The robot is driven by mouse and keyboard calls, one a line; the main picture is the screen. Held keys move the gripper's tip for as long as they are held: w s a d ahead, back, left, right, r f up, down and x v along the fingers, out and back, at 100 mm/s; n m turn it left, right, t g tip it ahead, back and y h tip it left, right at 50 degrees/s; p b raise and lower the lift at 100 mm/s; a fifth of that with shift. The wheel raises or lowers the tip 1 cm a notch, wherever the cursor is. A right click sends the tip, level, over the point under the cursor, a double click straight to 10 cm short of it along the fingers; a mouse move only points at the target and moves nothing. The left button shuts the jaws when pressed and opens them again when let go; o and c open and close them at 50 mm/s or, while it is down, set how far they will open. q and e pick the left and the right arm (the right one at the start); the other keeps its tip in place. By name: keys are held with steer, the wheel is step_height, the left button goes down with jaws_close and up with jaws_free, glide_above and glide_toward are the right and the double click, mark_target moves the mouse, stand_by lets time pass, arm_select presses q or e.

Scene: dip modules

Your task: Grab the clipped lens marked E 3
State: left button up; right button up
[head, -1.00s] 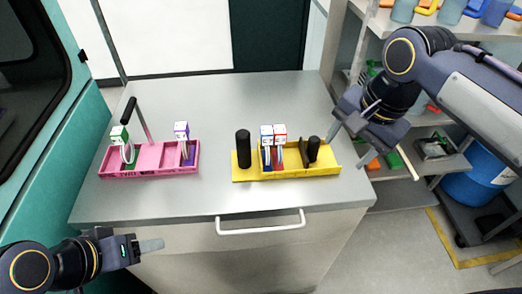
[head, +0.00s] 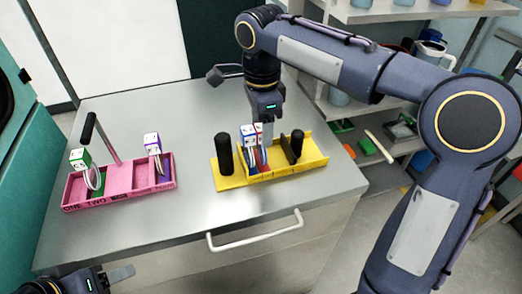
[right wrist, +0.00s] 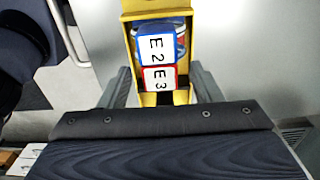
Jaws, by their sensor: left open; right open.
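The clipped lens marked E 3 has a white, red-edged tag (right wrist: 158,78) in the right wrist view. In the head view its red-edged tag (head: 259,130) is partly hidden. It stands in the yellow tray (head: 230,182), close beside the blue-edged E 2 clipped lens (head: 248,136), also in the right wrist view (right wrist: 156,44). My right gripper (right wrist: 162,88) is open, one finger on each side of the E 3 tag, with gaps showing. In the head view the right gripper (head: 266,122) is just behind the tags. My left gripper (head: 118,276) is open at the bottom left, away from the trays.
A black cylinder (head: 224,153) and another dark upright piece (head: 297,143) stand at the yellow tray. A pink tray (head: 118,180) at left holds green-tagged (head: 80,160) and purple-tagged (head: 152,144) lenses and has a black-handled post (head: 90,128). The countertop between trays is clear.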

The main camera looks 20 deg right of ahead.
steer(key=shift+f, duration=0.7)
jaws_close()
steer(key=shift+r, duration=0.1)
